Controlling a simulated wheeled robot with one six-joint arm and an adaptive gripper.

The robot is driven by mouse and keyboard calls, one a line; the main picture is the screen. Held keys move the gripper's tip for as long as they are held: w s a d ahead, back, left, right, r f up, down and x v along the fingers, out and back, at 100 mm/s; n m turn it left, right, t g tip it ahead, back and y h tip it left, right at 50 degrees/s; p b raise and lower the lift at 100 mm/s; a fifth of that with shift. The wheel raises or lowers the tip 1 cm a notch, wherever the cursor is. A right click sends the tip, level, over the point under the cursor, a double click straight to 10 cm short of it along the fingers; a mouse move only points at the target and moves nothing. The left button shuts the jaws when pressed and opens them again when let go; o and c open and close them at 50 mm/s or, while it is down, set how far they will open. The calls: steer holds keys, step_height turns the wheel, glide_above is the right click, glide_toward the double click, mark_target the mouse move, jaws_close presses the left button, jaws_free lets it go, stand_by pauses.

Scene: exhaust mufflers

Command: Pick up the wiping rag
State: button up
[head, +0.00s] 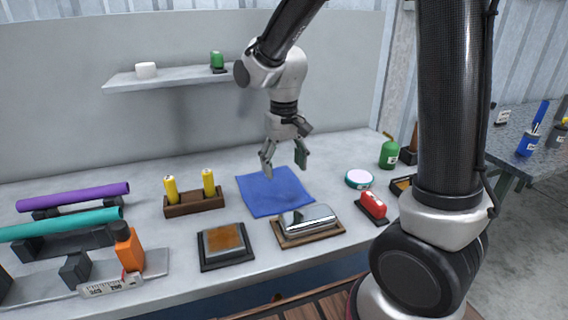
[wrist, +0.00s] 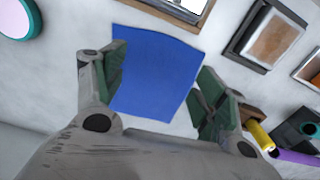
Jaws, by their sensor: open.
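The wiping rag is a flat blue cloth (head: 272,196) lying on the grey workbench in the head view. It also shows in the wrist view (wrist: 155,75) between and beyond my fingers. My gripper (head: 284,172) hangs fingers-down above the rag. Its fingers are spread wide with nothing between them. In the wrist view my gripper (wrist: 158,88) has green pads on both sides of the blue cloth. The fingertips look apart from the rag; their exact height is hard to tell.
In front of the rag is a shiny metal muffler on a wooden tray (head: 318,235). Left stands a wooden holder (head: 195,204) with yellow sticks. Right are a round white-green tin (head: 359,179) and a red block (head: 373,204). A shelf (head: 170,78) hangs behind.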

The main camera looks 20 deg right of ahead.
mark_target(281, 209)
steer(key=shift+m, duration=0.7)
steer(key=shift+s+a+f, duration=0.1)
steer(key=shift+a+f, duration=0.1)
steer(key=shift+f, duration=1.7)
steer(key=shift+s+a+f, duration=0.1)
steer(key=shift+a+f, duration=0.05)
steer(key=shift+f, duration=1.8)
steer(key=shift+a+f, duration=0.2)
steer(key=shift+f, duration=1.7)
steer(key=shift+f, duration=0.1)
steer(key=shift+f, duration=0.15)
steer(key=shift+s, duration=0.1)
steer(key=c, duration=0.7)
